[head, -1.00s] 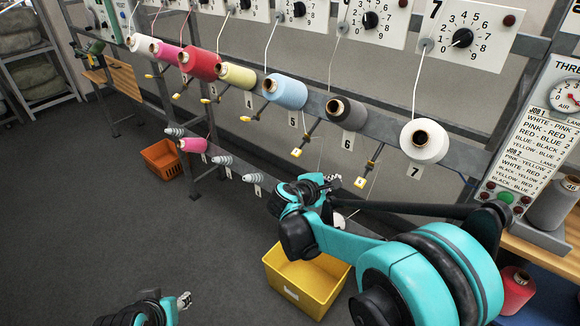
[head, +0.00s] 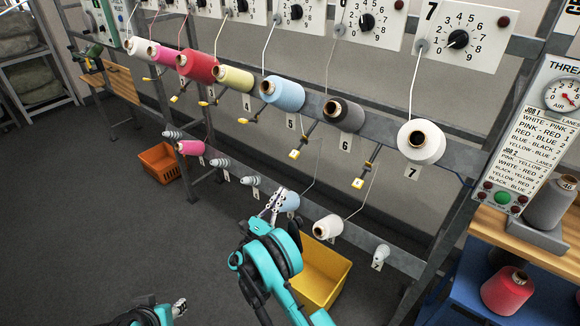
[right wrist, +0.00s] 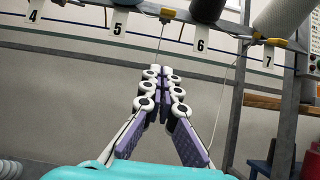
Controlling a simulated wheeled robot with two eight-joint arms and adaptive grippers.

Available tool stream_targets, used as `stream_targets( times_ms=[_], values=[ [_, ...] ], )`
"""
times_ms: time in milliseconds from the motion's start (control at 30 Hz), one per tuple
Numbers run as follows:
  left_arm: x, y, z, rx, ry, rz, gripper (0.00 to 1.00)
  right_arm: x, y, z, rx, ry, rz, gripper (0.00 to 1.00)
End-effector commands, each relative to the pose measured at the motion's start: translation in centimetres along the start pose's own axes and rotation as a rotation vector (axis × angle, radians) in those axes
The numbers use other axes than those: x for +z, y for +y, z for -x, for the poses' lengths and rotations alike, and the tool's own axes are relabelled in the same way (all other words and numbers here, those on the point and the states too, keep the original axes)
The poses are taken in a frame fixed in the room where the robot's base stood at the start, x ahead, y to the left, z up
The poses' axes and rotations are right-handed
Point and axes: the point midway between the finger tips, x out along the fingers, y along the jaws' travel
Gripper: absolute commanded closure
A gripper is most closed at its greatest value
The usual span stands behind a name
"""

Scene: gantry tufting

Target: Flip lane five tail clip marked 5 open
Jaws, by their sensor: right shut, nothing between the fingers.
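The lane five tail clip (head: 294,154) is a small yellow-ended lever on the rail, below and right of the number 5 tag (head: 290,121). In the right wrist view this clip (right wrist: 167,13) is at the top, between the 5 and 6 tags; its own mark is too small to read. My right gripper (head: 278,194) is shut and empty, below and left of the clip, clear of it. It overlaps the lower light-blue cone (head: 292,202) in the picture. Its fingers (right wrist: 161,72) point up toward the rail. My left gripper (head: 180,306) is at the bottom edge, too small to judge.
The lane six clip (head: 358,183) lies right of the lane five one. Cones line the upper rail, among them the blue one (head: 284,93) and grey one (head: 344,114). A white cone (head: 327,228) sits on the lower rail. A yellow bin (head: 330,270) stands on the floor.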

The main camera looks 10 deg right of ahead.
Motion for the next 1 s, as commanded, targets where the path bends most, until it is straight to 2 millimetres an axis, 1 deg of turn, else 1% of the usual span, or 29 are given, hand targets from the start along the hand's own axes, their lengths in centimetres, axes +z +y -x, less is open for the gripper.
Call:
stream_targets(
  times_ms=[33, 100, 200, 467, 567, 667, 767, 1000],
  values=[
    [0.0, 0.0, 0.0, 0.0, 0.0, 0.0, 0.6, -0.1, 0.0, 0.5, 0.003, -0.015, 0.011, 1.0],
    [0.0, 0.0, 0.0, 0.0, 0.0, 0.0, 0.6, 0.0, 0.0, 0.9, 0.004, -0.03, 0.022, 1.0],
    [0.0, 0.0, 0.0, 0.0, 0.0, 0.0, 0.6, 0.0, 0.0, 1.1, 0.005, -0.037, 0.028, 1.0],
    [0.0, 0.0, 0.0, 0.0, 0.0, 0.0, 0.6, 0.0, 0.0, 0.9, 0.005, -0.035, 0.027, 1.0],
    [0.1, 0.0, -0.1, 0.0, 0.0, 0.0, 0.6, 0.0, 0.0, 0.4, 0.004, -0.034, 0.027, 1.0],
    [0.1, 0.0, -0.2, 0.0, 0.0, 0.0, 0.6, 0.0, 0.0, -0.8, 0.003, -0.034, 0.027, 1.0],
    [0.3, 0.0, -0.4, 0.0, 0.0, 0.0, 0.6, 0.0, -0.1, -2.6, 0.002, -0.034, 0.028, 1.0],
    [0.7, 0.0, -1.0, 0.0, 0.0, 0.0, 0.6, 0.2, 0.0, -7.9, 0.002, -0.034, 0.027, 1.0]
  ],
)
